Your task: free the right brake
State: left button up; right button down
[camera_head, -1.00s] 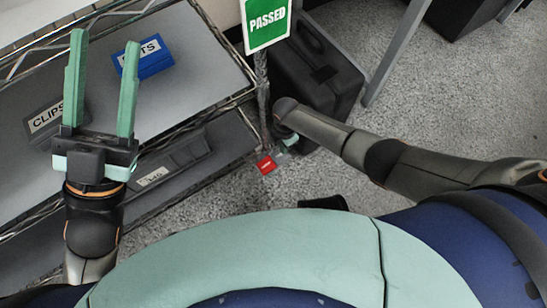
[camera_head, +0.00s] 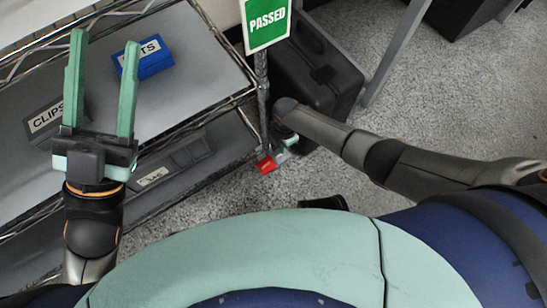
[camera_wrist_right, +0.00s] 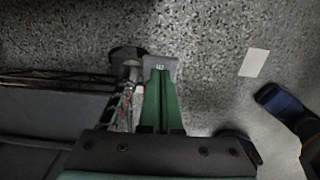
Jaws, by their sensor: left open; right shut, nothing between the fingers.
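A red tab (camera_head: 266,165) with pale marking sits low at the shelf cart's near right corner, by the foot of the corner post. In the right wrist view a grey plate (camera_wrist_right: 174,63) with a small pale mark lies beside a dark caster (camera_wrist_right: 126,54). My right gripper (camera_wrist_right: 160,75) is shut and empty, its green fingertips over the plate's near edge; I cannot tell if they touch. In the head view my right wrist mostly hides this gripper (camera_head: 291,145). My left gripper (camera_head: 102,45) is open and empty above the shelves.
The wire shelf cart (camera_head: 205,60) carries a blue bin (camera_head: 152,65), a CLIPS bin (camera_head: 42,122) and a lower grey bin (camera_head: 178,160). A green PASSED sign (camera_head: 267,22) stands at its corner. A black case (camera_head: 318,75) stands close behind my right wrist. Speckled floor is open to the right.

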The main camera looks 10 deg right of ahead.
pick_arm(q)
notch_tip(320, 180, up, 10)
jog(key=a+p, duration=0.1)
jog(key=p, duration=0.7)
jog(key=shift+s+t+p, duration=0.2)
jog(key=shift+t+p, duration=0.15)
jog(key=shift+t, duration=0.05)
jog(key=shift+f, duration=0.2)
dwell(0.3)
